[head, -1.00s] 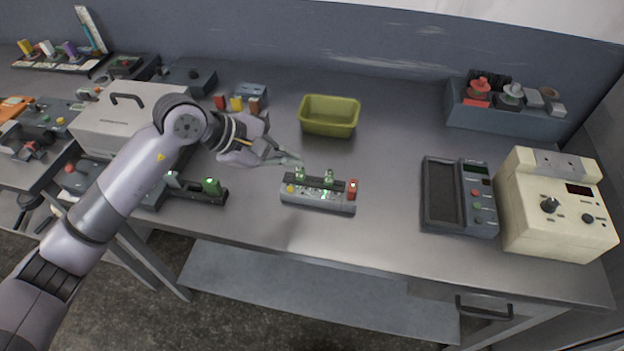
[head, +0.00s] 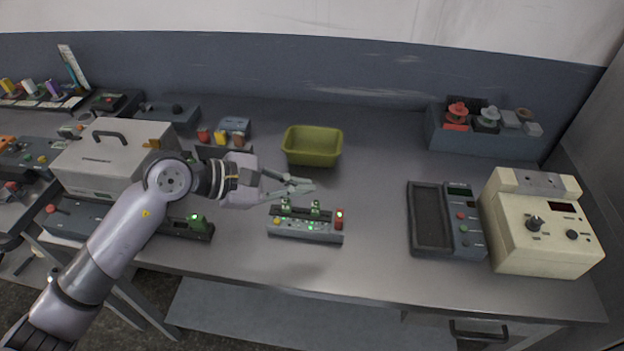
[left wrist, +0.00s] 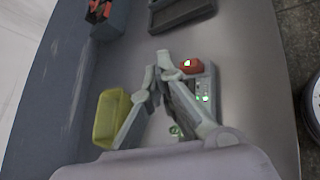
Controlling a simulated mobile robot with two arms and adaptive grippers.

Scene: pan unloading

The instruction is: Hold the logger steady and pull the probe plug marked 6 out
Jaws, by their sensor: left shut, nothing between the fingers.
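The logger (head: 305,231) is a small grey box with lit green lamps, standing on the bench. Two green plugs, a left one (head: 285,207) and a middle one (head: 315,208), and a red plug (head: 339,218) stand along its back. I cannot read their numbers. My left gripper (head: 309,186) is shut and empty, just behind and above the plugs. In the left wrist view, the fingertips (left wrist: 158,64) are near the red plug (left wrist: 191,66), with a gap beside it. The fingers partly hide the logger (left wrist: 203,92). My right gripper is not in view.
An olive bin (head: 312,147) stands behind the logger. A blue-grey box of spools (head: 480,140) is at the back right. A device with a green plug (head: 197,222) is left of the logger.

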